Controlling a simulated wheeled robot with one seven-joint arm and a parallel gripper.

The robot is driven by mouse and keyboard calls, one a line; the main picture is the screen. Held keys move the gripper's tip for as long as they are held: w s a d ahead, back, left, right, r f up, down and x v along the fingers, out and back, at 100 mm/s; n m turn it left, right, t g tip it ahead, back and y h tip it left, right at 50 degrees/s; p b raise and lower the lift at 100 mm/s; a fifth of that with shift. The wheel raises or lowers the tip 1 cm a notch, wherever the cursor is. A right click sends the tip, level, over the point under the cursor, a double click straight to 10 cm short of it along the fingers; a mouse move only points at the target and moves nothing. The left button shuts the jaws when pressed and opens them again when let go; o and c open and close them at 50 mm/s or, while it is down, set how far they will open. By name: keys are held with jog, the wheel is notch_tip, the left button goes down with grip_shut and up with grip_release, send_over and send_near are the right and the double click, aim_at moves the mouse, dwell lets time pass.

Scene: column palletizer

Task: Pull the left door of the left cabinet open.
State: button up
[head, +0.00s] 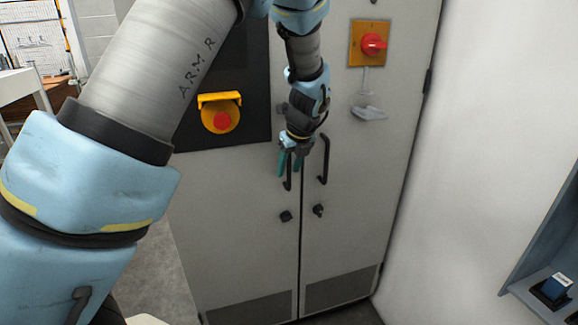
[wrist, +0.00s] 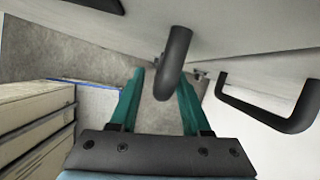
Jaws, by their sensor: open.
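A light grey cabinet with two doors fills the middle of the head view. The left door (head: 235,200) has a black bar handle (head: 288,182) near the centre seam. The right door (head: 350,215) has a matching handle (head: 324,160). My gripper (head: 289,164) is at the left handle, its teal fingers open and partly covering the handle's upper part. In the wrist view the left handle (wrist: 175,62) appears between the open fingers (wrist: 162,88), with no clear contact. The right handle (wrist: 270,112) lies to the right, outside the fingers. Both doors look shut.
The left door carries a yellow-and-red emergency stop (head: 221,115) on a black panel. Keyed locks sit below the handles. A white wall (head: 480,130) stands close on the right, with a blue shelf (head: 545,255).

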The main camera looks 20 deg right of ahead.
jog(key=shift+w+f, duration=0.1)
jog(key=shift+f, duration=0.15)
grip_shut()
dwell(1.4)
